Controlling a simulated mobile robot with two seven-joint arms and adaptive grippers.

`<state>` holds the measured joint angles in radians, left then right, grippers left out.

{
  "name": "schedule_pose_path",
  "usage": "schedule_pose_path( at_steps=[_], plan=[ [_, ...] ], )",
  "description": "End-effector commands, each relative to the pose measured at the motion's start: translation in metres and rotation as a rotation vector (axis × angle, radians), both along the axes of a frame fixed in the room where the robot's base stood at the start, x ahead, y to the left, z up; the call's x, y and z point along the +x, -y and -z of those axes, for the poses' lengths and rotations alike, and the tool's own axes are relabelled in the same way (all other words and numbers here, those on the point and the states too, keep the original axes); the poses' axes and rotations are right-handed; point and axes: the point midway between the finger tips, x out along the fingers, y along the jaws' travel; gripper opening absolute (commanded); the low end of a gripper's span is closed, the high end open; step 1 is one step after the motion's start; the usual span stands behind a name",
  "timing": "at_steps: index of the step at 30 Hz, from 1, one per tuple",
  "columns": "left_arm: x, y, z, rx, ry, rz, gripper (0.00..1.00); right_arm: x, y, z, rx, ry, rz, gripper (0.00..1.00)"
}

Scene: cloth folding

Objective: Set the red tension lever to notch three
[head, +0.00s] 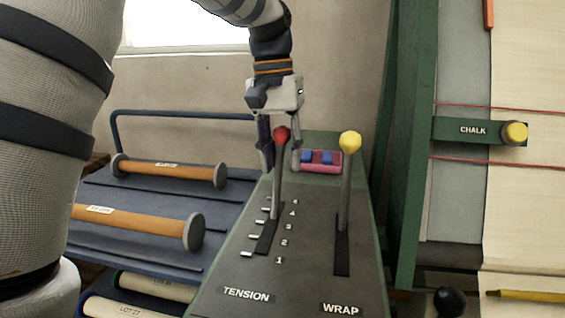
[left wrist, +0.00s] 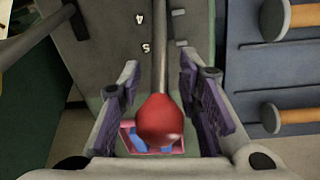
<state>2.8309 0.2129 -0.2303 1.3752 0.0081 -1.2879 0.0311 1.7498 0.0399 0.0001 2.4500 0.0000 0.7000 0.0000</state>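The red tension lever, with a round red knob (head: 282,133), rises from a slot on the dark console (head: 225,275). Its shaft enters the slot near the upper figures, around 4; the exact notch is hard to tell. My left gripper (head: 281,165) points down over the lever, with one finger on each side of the shaft. In the left wrist view the red knob (left wrist: 160,118) sits between the two spread fingers (left wrist: 160,90), with gaps on both sides. The gripper is open and holds nothing. My right gripper is out of view.
The yellow-knobbed wrap lever (head: 349,142) stands close on the right. A pink tray (head: 321,167) with blue pieces lies behind. Orange rollers (head: 173,171) lie on the blue rack at left.

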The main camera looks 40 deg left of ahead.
Motion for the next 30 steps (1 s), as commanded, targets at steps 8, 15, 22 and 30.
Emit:
schedule_pose_path(
  at_steps=[8, 15, 22, 30],
  plan=[
    [0.001, 0.002, 0.018, -0.001, 0.0, 0.0, 0.32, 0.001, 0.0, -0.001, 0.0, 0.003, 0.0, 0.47],
    [0.001, 0.002, 0.017, 0.0, 0.0, 0.0, 0.09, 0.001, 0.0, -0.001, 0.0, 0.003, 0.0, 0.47],
    [0.001, 0.002, 0.017, -0.001, 0.001, 0.0, 0.0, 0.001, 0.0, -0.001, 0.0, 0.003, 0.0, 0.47],
    [0.011, 0.002, 0.016, -0.002, 0.002, -0.001, 0.0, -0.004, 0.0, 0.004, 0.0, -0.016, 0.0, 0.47]
  ],
)
